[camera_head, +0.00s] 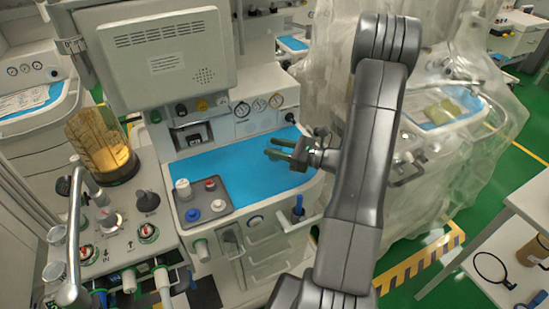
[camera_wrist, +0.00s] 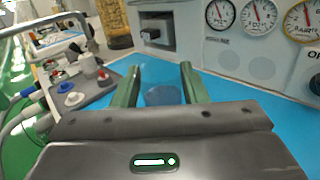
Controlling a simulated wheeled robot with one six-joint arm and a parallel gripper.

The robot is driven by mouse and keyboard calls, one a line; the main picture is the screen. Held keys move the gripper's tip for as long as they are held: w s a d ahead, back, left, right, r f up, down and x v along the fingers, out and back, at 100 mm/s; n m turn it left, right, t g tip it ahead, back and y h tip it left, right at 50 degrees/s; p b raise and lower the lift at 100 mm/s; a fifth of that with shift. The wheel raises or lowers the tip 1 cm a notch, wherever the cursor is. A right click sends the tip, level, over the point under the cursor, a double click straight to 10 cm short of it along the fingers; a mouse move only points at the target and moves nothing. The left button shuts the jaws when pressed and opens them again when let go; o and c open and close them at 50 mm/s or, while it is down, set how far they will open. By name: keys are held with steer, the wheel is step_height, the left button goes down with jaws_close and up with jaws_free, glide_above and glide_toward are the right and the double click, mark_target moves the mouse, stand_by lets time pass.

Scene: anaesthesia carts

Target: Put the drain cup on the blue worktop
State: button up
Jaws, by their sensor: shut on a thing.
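The blue worktop (camera_head: 232,165) is the flat surface of the cart below the grey monitor; it also shows in the wrist view (camera_wrist: 230,108). My gripper (camera_head: 280,153) reaches over its right part, with green fingers pointing left. In the wrist view, my gripper (camera_wrist: 163,88) has a clear, bluish round thing, seemingly the drain cup (camera_wrist: 164,95), between its fingers. It is shut on this cup. The cup is see-through and hard to make out in the head view. I cannot tell whether its base touches the worktop.
A grey tray (camera_head: 219,208) with several knobs is at the worktop's front left. An amber cylinder (camera_head: 98,148) stands farther left. Gauges (camera_head: 259,106) line the panel behind the worktop. A plastic-draped cart (camera_head: 455,185) is to the right. The worktop's middle looks clear.

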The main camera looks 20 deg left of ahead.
steer(key=shift+f, duration=2.15)
steer(key=shift+f, duration=0.2)
steer(key=o, duration=0.9)
steer(key=shift+o, duration=0.2)
steer(key=shift+r, duration=0.2)
steer(key=d, duration=0.4)
steer(key=d+b, duration=0.1)
steer(key=d, duration=0.3)
steer(key=w+d, duration=0.1)
steer(key=d, duration=0.3)
steer(key=shift+b, duration=0.35)
